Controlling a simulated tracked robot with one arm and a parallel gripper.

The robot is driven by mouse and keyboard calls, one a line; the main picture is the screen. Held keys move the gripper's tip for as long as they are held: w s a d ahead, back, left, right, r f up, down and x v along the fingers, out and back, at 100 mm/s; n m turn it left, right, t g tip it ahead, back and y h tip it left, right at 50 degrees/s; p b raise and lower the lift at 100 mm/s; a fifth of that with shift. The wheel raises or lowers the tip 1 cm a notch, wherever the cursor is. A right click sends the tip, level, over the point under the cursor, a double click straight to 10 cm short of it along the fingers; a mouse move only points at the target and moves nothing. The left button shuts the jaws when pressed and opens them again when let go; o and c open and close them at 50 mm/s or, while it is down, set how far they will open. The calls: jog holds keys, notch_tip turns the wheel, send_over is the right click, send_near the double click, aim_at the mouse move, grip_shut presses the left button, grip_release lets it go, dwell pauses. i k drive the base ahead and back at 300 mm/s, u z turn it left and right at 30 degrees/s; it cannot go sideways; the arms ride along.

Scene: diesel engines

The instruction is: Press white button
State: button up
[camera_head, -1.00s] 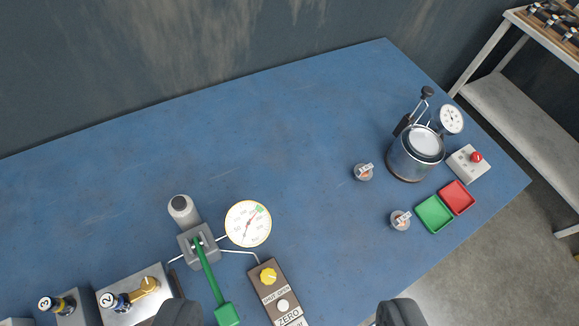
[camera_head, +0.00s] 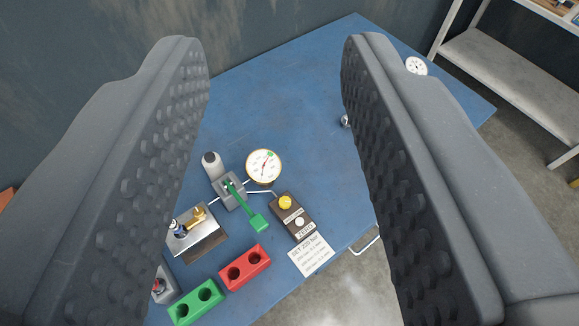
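The white button (camera_head: 300,222) is a small round button on a brown control box (camera_head: 292,214), below a yellow knob (camera_head: 285,202) and above a "ZERO" label. The box stands near the front edge of the blue table. My gripper (camera_head: 275,60) is open and empty, with its two large grey studded fingers at the left and right of the view. The box shows between the fingers, farther off on the table, and nothing touches the button.
A dial gauge (camera_head: 264,166) and a green-handled lever (camera_head: 241,203) stand left of the box. Green (camera_head: 196,301) and red (camera_head: 245,266) two-hole blocks lie in front, beside a paper sheet (camera_head: 311,256). The blue table (camera_head: 290,90) is clear behind the gauge.

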aim_at(299, 222)
jog(key=u, duration=0.6)
jog(key=k, duration=1.4)
jog(key=z, duration=0.45)
jog(key=i, duration=1)
jog(key=u, duration=0.05)
